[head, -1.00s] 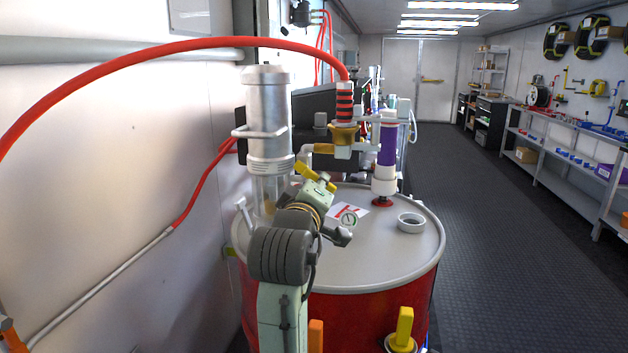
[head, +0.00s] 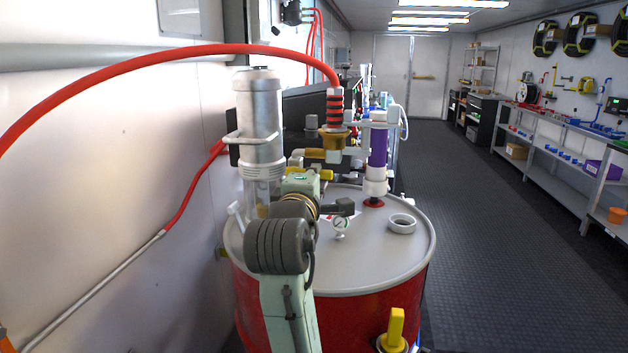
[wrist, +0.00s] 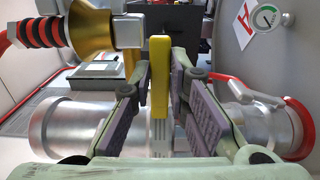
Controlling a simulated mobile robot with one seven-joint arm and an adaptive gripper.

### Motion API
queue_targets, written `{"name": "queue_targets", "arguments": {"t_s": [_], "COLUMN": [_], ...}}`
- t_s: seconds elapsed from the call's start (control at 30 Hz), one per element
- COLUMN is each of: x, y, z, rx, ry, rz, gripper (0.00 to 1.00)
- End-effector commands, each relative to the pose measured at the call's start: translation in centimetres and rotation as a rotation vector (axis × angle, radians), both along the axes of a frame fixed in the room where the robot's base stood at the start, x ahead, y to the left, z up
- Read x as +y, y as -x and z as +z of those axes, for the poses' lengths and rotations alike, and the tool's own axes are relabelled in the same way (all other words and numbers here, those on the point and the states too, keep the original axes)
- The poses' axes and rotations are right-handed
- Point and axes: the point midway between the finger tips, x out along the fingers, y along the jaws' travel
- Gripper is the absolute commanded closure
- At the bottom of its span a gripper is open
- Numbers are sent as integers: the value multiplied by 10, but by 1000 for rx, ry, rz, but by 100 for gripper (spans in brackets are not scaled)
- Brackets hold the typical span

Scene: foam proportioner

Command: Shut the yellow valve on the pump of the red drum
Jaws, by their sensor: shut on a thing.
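The red drum (head: 340,310) stands ahead with a grey lid. The pump (head: 260,115), a silver cylinder with a clear lower part, rises from the lid's left side. The yellow valve (head: 324,174) is a bar handle by the pump, partly hidden behind my gripper (head: 302,180) in the head view. In the wrist view the yellow handle (wrist: 159,70) stands upright between the fingers of my gripper (wrist: 160,82), which is shut on it. The silver pipe body (wrist: 75,122) lies crosswise behind the fingers.
A red hose (head: 150,70) arches to a brass coupling (head: 335,140) above the lid. A purple cylinder (head: 378,150), gauge (head: 340,226) and white ring (head: 402,223) are on the lid. Another yellow handle (head: 397,325) is low in front. The right aisle (head: 480,240) is free.

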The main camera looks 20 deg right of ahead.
Motion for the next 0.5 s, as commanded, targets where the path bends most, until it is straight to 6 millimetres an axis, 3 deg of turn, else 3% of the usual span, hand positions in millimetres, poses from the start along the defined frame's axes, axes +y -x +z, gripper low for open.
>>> {"name": "queue_targets", "arguments": {"t_s": [0.37, 0.4, 0.5], "x": [1, 1, 1], "y": [0, 0, 0], "z": [1, 1, 1], "rx": [4, 4, 4], "ry": [7, 7, 7], "rz": [1, 1, 1], "gripper": [100, 84, 77]}}
